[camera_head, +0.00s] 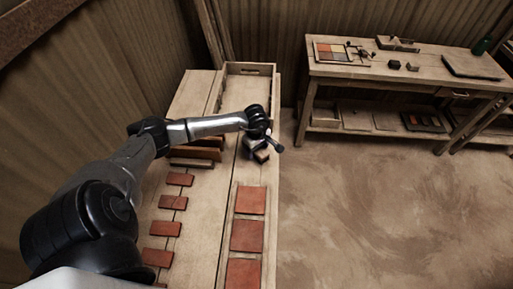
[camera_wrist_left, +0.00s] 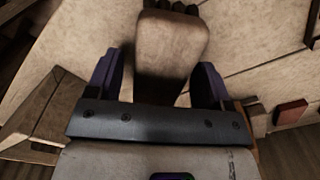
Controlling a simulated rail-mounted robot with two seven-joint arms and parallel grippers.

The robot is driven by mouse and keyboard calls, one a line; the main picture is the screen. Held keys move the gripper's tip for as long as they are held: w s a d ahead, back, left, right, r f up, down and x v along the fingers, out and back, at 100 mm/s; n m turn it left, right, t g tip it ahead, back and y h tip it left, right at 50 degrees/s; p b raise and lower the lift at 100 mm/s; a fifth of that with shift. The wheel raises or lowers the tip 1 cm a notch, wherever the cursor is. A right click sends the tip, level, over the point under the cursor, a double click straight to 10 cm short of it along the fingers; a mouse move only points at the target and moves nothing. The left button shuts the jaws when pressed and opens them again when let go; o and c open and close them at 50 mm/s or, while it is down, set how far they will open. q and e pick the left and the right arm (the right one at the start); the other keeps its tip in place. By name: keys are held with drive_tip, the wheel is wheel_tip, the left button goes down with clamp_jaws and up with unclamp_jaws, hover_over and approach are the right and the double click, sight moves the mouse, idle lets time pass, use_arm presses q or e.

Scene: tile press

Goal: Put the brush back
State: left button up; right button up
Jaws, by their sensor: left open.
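The brush (camera_wrist_left: 172,45) shows in the left wrist view as a pale, worn block with dark bristles at the top edge. It lies between the two purple fingers of my left gripper (camera_wrist_left: 157,78), which is open, with a visible gap on the right side. In the head view my left gripper (camera_head: 255,141) is low over the long bench, largely hidden by its own wrist. A small pale and dark piece (camera_head: 262,156), likely the brush, shows just below it. Whether the fingers touch the brush cannot be told. My right gripper is not in view.
Red tiles (camera_head: 248,201) lie in a column on the bench's right strip; several smaller ones (camera_head: 180,179) lie left. An open wooden tray (camera_head: 273,92) stands at the bench's far end. A worktable (camera_head: 340,72) with tools stands back right. Floor between is clear.

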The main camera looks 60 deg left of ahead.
use_arm(q)
wheel_tip(320, 180, up, 12)
drive_tip(key=shift+r+p, duration=0.15)
drive_tip(key=shift+p, duration=0.15)
idle(0.8)
